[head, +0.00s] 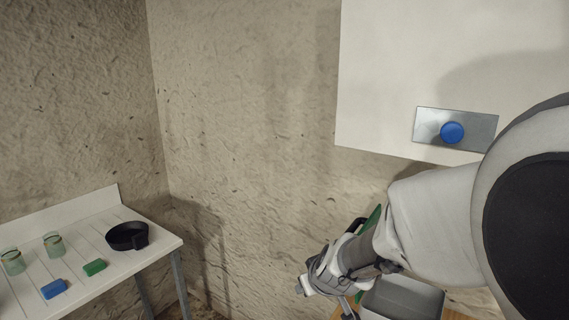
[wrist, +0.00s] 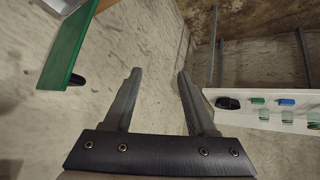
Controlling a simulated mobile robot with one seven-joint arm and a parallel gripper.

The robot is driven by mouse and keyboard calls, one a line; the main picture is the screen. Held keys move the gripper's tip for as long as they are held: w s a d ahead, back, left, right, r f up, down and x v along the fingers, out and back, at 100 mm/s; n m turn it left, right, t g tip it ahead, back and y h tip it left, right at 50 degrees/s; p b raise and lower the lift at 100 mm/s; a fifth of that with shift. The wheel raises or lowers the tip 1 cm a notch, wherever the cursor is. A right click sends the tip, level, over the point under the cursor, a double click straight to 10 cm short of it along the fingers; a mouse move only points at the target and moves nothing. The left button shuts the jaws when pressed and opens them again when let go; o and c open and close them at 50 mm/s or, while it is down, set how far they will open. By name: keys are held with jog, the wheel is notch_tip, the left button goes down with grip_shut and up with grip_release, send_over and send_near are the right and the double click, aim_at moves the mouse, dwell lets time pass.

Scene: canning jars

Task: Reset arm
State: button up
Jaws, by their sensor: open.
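My arm reaches in from the right of the head view, with its wrist low near the bottom centre-right. My gripper (wrist: 158,75) shows in the wrist view with two dark fingers spread apart. The gap between them is empty, with only the bare wall behind. In the head view my arm's own wrist hides most of the fingers. No object touches the gripper in the wrist view.
A white table (head: 165,245) at left holds green-tinted glass jars (head: 54,245), a blue block (head: 53,289), a green block (head: 95,267) and a black pan (head: 127,236). A blue knob (head: 452,132) sits on a white panel (head: 390,80). A grey bin (head: 403,298) stands below my arm.

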jog(key=s+d+r+m, duration=0.1)
jog(key=s+d+r, duration=0.1)
jog(key=s, duration=0.5)
jog(key=s+d+r+m+g, duration=0.1)
jog(key=s+d+r+m, duration=0.1)
jog(key=s+r, duration=0.3)
jog(key=s+d+r+m+g, duration=0.1)
jog(key=s+d+r, duration=0.2)
jog(key=s, duration=0.6)
jog(key=shift+s+d+r+h, duration=0.3)
jog(key=shift+h, duration=0.1)
jog(key=shift+s+d+m, duration=0.25)
jog(key=shift+s+m, duration=0.15)
jog(key=shift+s, duration=0.05)
jog(key=shift+c, duration=0.6)
jog(key=shift+d, duration=0.2)
